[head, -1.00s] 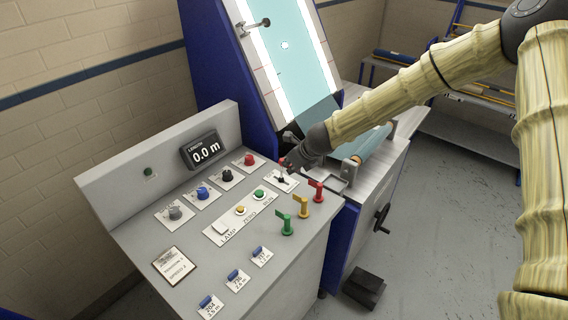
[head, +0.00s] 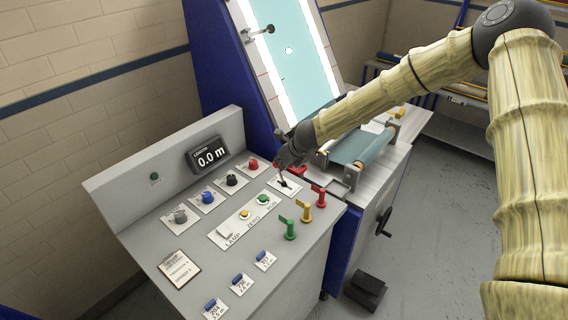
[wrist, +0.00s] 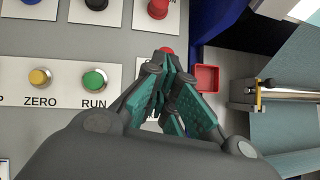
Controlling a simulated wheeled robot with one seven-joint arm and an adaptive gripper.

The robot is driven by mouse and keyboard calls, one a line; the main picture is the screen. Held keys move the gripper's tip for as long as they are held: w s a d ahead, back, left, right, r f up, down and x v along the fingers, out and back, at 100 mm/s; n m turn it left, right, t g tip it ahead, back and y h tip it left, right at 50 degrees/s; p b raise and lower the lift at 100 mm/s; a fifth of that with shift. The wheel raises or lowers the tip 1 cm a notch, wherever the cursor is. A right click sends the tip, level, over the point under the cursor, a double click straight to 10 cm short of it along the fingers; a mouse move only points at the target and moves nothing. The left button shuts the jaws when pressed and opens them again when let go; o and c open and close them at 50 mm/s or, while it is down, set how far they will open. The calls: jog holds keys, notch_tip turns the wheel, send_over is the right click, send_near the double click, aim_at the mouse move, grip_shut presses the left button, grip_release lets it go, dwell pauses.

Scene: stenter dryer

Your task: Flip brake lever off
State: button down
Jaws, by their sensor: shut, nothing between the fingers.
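The brake lever's white plate (head: 291,188) lies on the sloped grey panel, right of the red button, with a dark lever base (head: 284,183) on it. My gripper (head: 281,166) is over the far side of this plate, its fingers pointing down to the panel. In the wrist view my gripper (wrist: 168,62) is shut and empty, its teal-padded fingers together over the plate. A red tip (wrist: 166,50) shows just beyond the fingertips; it seems to be the lever's end. The fingers hide most of the lever, and I cannot tell whether they touch it.
The red button (head: 253,165) and green RUN button (head: 263,199) are close on the left. Green (head: 290,230), yellow (head: 305,212) and red (head: 319,196) handles stand nearby. A small red tray (wrist: 207,78) and a roller (head: 370,148) are on the right.

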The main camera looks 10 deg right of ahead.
jog(key=shift+r, duration=0.1)
dwell(0.6)
jog(key=shift+s+r, duration=0.2)
jog(key=shift+r, duration=0.05)
jog(key=w+a+r+v, duration=0.1)
jog(key=v, duration=1.1)
jog(key=shift+w+a+r+p, duration=0.35)
jog(key=shift+w, duration=0.05)
jog(key=shift+f, duration=0.1)
